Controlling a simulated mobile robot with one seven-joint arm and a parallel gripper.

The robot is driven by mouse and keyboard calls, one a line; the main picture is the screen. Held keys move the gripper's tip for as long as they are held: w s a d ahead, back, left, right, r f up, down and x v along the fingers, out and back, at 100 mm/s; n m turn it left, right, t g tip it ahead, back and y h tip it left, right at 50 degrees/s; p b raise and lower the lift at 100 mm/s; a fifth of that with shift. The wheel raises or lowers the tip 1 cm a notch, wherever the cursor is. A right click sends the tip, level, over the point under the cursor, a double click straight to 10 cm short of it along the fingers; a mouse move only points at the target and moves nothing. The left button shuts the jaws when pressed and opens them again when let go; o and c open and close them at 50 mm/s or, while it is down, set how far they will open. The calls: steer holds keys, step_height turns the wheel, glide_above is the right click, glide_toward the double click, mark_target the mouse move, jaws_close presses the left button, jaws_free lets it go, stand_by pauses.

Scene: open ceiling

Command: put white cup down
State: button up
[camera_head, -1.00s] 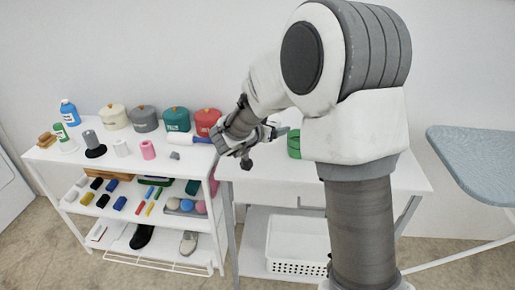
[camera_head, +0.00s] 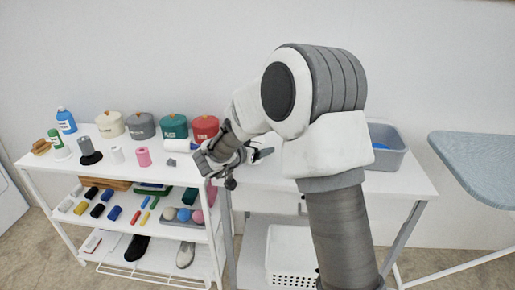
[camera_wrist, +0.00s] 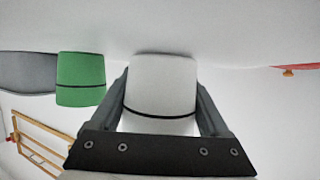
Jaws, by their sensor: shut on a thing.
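The white cup (camera_wrist: 162,88), with a thin black band, is between the fingers of my gripper (camera_wrist: 163,98) in the wrist view. My gripper is shut on it. The cup's far end is close to the white surface (camera_wrist: 235,30); I cannot tell whether they touch. A green cup (camera_wrist: 81,78) with a dark band is beside it on the left, apart from the fingers. In the head view my gripper (camera_head: 262,154) is over the left part of the white table (camera_head: 405,182). The cup cannot be made out there, and my arm hides the green cup.
A white shelf (camera_head: 80,178) at the left holds lidded pots, including a red one (camera_head: 205,128), spools and bottles. A grey bin (camera_head: 387,150) is at the table's back right. A white basket (camera_head: 290,262) is below. An ironing board (camera_head: 480,165) is at the right.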

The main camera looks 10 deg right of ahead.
steer(key=o, duration=1.2)
steer(key=shift+f, duration=0.1)
steer(key=shift+o, duration=0.2)
